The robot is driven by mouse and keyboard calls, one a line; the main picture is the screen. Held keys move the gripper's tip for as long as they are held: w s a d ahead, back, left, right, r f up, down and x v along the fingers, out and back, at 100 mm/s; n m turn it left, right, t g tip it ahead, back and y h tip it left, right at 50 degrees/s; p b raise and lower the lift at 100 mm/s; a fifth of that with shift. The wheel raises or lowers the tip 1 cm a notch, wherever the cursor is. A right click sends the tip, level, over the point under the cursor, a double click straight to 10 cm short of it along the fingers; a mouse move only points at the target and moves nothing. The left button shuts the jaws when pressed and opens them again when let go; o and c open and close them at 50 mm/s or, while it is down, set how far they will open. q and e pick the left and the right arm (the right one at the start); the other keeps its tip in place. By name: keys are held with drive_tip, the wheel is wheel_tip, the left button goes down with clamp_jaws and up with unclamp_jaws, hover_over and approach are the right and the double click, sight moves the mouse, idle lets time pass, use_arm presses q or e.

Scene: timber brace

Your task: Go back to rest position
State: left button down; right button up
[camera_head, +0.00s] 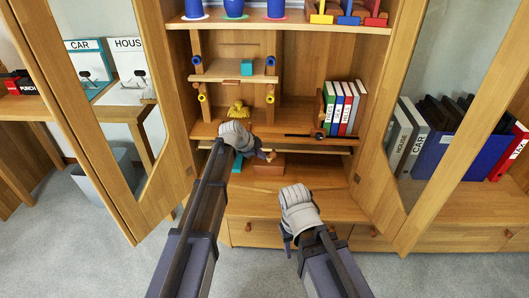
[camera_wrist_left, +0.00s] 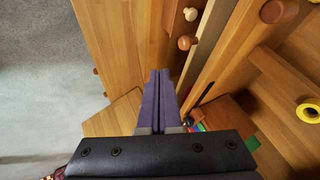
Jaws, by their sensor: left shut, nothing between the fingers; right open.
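My left gripper (camera_head: 266,155) reaches to the front of the open wooden cabinet, by the lower shelf, its fingers partly hidden by its own wrist in the head view. In the left wrist view my left gripper (camera_wrist_left: 160,75) has its two dark fingers together with nothing between them. My right gripper (camera_head: 287,240) is lower and nearer, in front of the drawers; it is open, though its fingers are small and partly hidden behind the wrist.
Both cabinet doors (camera_head: 85,120) stand open at the sides. The shelf (camera_head: 340,139) holds colored binders (camera_head: 341,108) and a wooden frame with blue and yellow pegs (camera_head: 203,98). A yellow object (camera_head: 238,110) and reddish block (camera_head: 268,169) are near my left arm. Gray floor lies in front.

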use_arm(q)
drive_tip(key=s+f+n+g+y, duration=0.25)
drive_tip(key=s+n, duration=0.45)
drive_tip(key=s, duration=1.1)
drive_tip(key=s+f+n+g+y, duration=0.2)
drive_tip(key=s+n+g+y, duration=0.3)
drive_tip(key=s, duration=1.4)
wheel_tip(320, 180, up, 29)
drive_tip(key=w+n+t+h+p, duration=0.1)
drive_tip(key=p, duration=2.7)
drive_tip(key=shift+w+d+h, duration=0.15)
drive_tip(key=shift+d+h, duration=0.2)
drive_tip(key=shift+d, duration=0.1)
drive_tip(key=shift+f+t, duration=0.15)
drive_tip(key=shift+t, duration=0.1)
